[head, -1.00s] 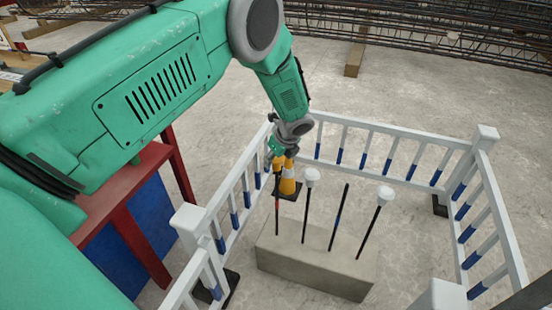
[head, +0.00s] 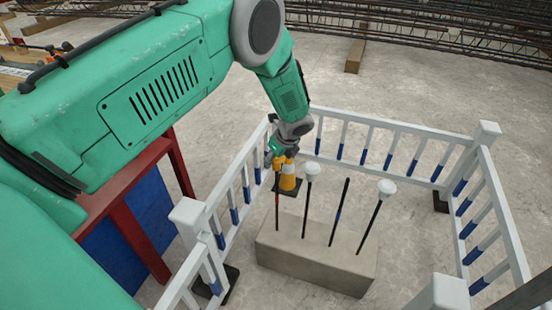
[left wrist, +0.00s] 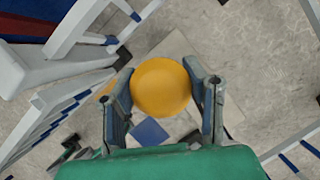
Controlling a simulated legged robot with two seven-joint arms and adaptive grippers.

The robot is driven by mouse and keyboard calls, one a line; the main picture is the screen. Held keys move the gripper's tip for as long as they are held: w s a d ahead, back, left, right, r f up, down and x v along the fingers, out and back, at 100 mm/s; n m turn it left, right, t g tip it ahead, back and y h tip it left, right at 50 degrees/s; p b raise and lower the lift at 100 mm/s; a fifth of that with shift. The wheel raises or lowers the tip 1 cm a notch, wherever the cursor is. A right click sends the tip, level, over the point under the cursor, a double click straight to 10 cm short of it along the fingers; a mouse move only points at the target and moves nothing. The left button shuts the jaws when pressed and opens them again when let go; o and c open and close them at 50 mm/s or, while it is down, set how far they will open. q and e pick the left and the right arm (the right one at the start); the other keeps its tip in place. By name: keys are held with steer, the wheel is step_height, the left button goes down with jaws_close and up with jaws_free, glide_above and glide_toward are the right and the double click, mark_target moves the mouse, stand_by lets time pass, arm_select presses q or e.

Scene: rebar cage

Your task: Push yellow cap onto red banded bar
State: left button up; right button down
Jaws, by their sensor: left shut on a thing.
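My left gripper (head: 279,158) is shut on a yellow cap (left wrist: 160,87). In the left wrist view the cap's round top sits between the two fingers. In the head view the cap is at the upper end of the leftmost bar, the red banded bar (head: 277,212), which stands upright in a concrete block (head: 312,262). I cannot tell whether the cap only touches the bar's tip or sits around it. The cap hides the tip. My right gripper is not in view.
A bar with a white cap (head: 312,170), an uncapped blue banded bar (head: 340,212) and another white-capped bar (head: 387,188) stand to the right. An orange and white cone (head: 289,183) is close behind. White railings (head: 393,128) surround the block.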

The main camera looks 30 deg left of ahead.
arm_select(q)
steer(key=shift+f, duration=0.35)
steer(key=o, duration=0.9)
steer(key=shift+o, duration=0.2)
steer(key=shift+r, duration=0.1)
steer(key=shift+d+r, duration=0.15)
steer(key=shift+r, duration=0.15)
steer(key=v, duration=1.1)
